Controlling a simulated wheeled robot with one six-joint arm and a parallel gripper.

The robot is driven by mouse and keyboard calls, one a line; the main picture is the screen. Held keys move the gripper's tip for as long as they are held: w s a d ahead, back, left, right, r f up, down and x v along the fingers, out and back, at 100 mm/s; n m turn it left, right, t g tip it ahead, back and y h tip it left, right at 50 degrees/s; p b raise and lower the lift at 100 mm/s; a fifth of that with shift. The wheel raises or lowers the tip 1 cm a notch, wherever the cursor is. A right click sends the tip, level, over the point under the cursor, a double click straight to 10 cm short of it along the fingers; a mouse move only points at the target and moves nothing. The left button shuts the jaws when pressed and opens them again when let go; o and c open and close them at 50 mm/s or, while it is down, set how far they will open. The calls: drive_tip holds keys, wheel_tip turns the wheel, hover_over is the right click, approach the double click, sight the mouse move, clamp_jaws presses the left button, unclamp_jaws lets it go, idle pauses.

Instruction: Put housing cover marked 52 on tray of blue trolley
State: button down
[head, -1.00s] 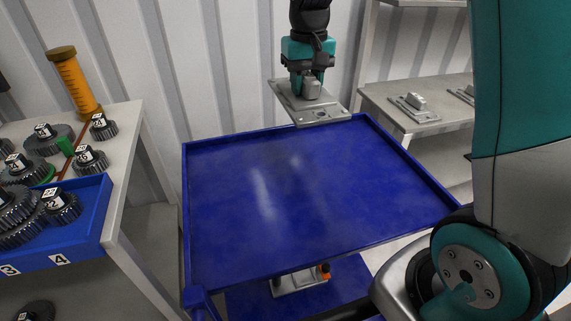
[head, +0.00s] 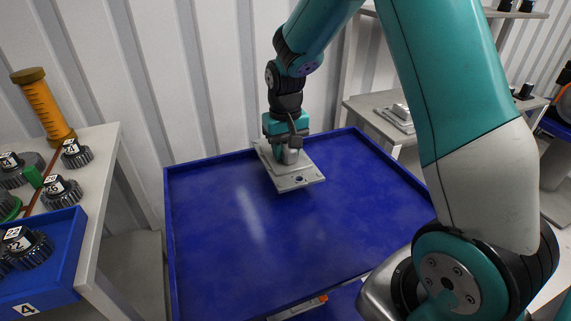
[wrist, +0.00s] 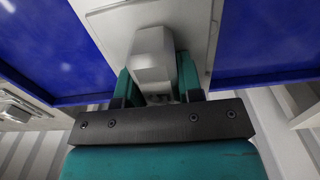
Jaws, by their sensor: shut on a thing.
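The housing cover (head: 298,178) is a flat grey metal plate with a raised block on it. No number on it can be read in these views. My gripper (head: 289,153) is shut on the block, which shows between the fingers in the wrist view (wrist: 152,62). The cover is over the back part of the blue trolley's top tray (head: 235,235), near its rear rim. I cannot tell whether the plate touches the tray or hangs just above it. The rest of the tray top is bare.
A table on the left holds several gears, a blue bin (head: 45,265) and an orange cylinder (head: 44,105). A grey shelf (head: 362,108) behind right carries another metal cover (head: 398,116). Another part (head: 298,308) lies on the trolley's lower level.

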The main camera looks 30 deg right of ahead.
drive_tip(key=shift+f, duration=2.3)
drive_tip(key=shift+f, duration=0.1)
drive_tip(key=c, duration=0.8)
unclamp_jaws()
